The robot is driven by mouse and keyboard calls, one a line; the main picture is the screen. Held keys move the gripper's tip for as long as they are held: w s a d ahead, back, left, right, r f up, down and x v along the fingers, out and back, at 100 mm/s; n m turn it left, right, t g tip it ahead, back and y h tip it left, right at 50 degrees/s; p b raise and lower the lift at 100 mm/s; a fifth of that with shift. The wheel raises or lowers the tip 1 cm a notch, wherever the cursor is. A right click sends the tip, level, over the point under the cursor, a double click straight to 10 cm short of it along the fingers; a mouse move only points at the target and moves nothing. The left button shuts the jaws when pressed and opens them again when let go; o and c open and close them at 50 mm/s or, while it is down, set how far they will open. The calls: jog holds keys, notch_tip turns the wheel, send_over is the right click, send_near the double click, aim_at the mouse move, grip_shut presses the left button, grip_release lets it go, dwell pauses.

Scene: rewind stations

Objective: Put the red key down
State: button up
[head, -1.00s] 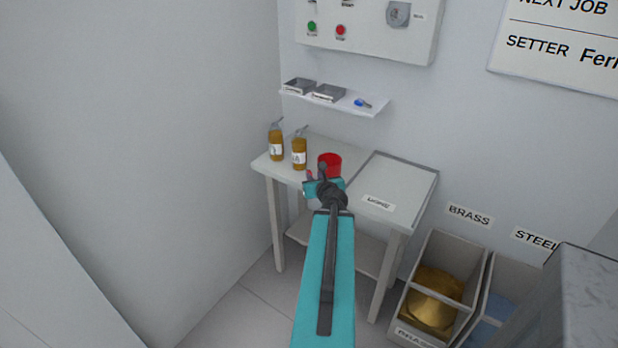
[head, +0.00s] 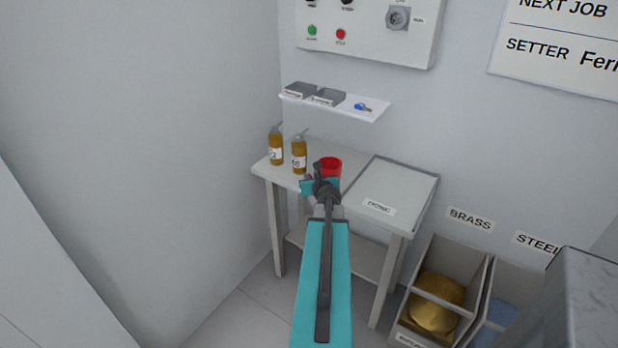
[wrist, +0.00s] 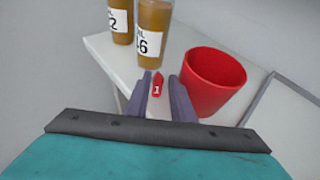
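The red key (wrist: 157,84), with a white 1 on it, shows between my gripper's fingertips in the wrist view. My gripper (wrist: 160,82) has its two dark fingers a small distance apart, one on each side of the key. I cannot tell whether they press on it or whether the key rests on the table. In the head view my gripper (head: 318,172) is over the small table (head: 349,163), and the key is mostly hidden by it. A red cup (wrist: 216,78) stands just right of the fingers; it also shows in the head view (head: 331,165).
Two amber bottles (head: 276,150) (head: 299,158) stand at the table's left. A grey-edged labelled panel (head: 401,187) covers its right side. The wall shelf (head: 345,110) above holds two small trays and a blue key (head: 362,107). A brass bin (head: 420,250) stands at right.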

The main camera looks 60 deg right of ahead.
aim_at(309, 174)
jog(key=shift+w+d, duration=0.1)
dwell(0.3)
jog(key=shift+p+x, duration=0.35)
jog(key=shift+x, duration=2.15)
jog(key=shift+f, duration=0.1)
jog(key=shift+c, duration=0.2)
grip_shut()
